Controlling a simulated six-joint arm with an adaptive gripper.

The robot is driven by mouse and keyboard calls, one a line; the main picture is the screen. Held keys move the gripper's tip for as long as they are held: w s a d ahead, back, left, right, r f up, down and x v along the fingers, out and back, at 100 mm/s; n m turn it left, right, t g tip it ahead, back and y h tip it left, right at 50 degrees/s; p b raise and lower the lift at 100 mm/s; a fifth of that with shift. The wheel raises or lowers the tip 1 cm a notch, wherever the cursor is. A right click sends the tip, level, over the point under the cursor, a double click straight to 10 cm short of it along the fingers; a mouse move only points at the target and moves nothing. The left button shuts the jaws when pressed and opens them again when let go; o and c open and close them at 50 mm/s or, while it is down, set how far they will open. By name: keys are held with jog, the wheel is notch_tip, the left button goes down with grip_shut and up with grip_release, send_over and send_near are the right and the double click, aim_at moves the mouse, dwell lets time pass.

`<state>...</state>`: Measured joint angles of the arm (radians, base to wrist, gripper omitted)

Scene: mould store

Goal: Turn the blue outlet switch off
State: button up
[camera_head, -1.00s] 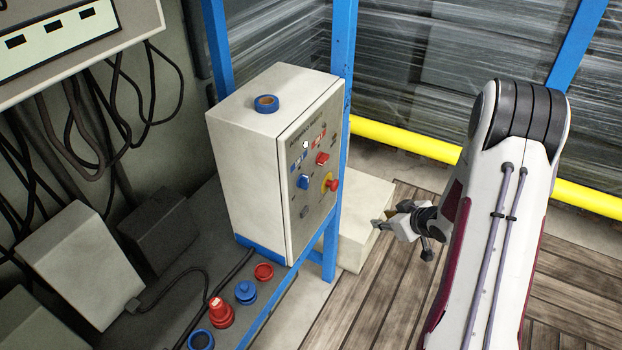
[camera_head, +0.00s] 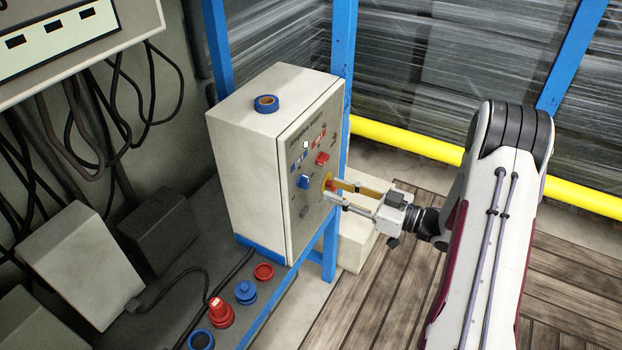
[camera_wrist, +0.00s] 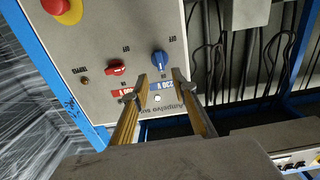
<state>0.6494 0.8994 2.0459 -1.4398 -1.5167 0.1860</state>
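The blue switch (camera_head: 303,182) is a knob on the front panel of a grey control box (camera_head: 250,150). In the wrist view the blue switch (camera_wrist: 160,61) shows upside down, above a blue 230 V label, with an OFF marking beside it. My gripper (camera_head: 328,191) is in front of the panel, its two fingers apart with nothing between them. In the wrist view my gripper (camera_wrist: 158,78) shows its fingertips on either side of the line to the blue switch, short of it. I cannot tell the exact gap. My fingers partly hide the emergency stop in the head view.
A red switch (camera_head: 322,159) sits beside the blue one. A red and yellow emergency stop (camera_wrist: 65,10) is on the same panel. A blue tape roll (camera_head: 266,103) lies on the box. Blue frame posts (camera_head: 343,60) and a yellow rail (camera_head: 405,141) stand behind.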

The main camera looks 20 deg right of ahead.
aim_at(308, 178)
jog(key=shift+r, duration=0.4)
jog(key=shift+a, duration=0.15)
jog(key=shift+x, duration=3.8)
jog(key=shift+r, duration=0.15)
jog(key=c, duration=0.8)
